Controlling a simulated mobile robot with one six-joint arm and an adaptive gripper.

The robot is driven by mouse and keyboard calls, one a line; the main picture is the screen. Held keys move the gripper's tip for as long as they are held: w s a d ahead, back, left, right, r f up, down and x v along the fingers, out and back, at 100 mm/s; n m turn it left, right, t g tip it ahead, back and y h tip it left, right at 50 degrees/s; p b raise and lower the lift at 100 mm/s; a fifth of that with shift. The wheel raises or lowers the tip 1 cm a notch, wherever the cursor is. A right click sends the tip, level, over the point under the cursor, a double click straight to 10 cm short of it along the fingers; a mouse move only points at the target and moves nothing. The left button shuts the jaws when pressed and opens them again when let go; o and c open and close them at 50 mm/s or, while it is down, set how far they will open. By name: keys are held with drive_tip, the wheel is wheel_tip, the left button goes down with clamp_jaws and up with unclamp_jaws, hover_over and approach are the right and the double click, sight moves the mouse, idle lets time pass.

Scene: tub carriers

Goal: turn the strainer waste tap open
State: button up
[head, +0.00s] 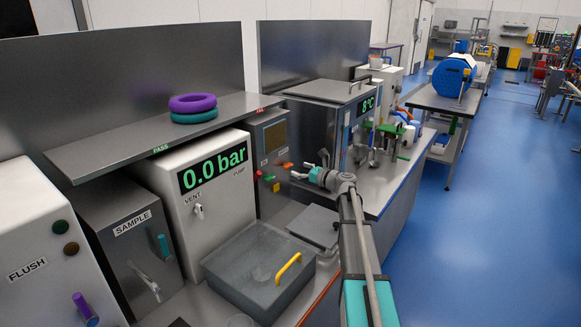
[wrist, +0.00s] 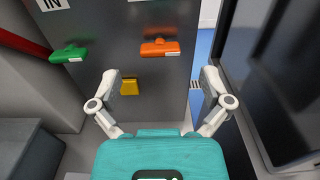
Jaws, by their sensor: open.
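A grey cabinet (head: 264,132) with coloured taps stands behind the bench; its front panel (wrist: 120,30) fills the middle of the wrist view. On it are a green tap (wrist: 68,54) under a label reading "IN", an orange tap (wrist: 160,47) and a lower yellow tap (wrist: 129,88). No waste label is readable, so I cannot tell for certain which is the waste tap. My gripper (wrist: 160,75) is open and empty, facing the panel. The yellow tap shows between its fingers, nearer the left one. In the head view my gripper (head: 307,165) is right of the taps.
A grey tub (head: 235,285) with a yellow handle sits on the bench at the front. A white box reading 0.0 bar (head: 175,215) stands left of the cabinet. A steel machine reading 8°C (head: 325,115) stands close on the right. A shelf (head: 110,145) holds purple and teal rings.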

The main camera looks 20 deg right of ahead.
sight(290, 165)
drive_tip(key=shift+x, duration=2.35)
drive_tip(key=c, duration=1.2)
drive_tip(key=shift+o, duration=0.2)
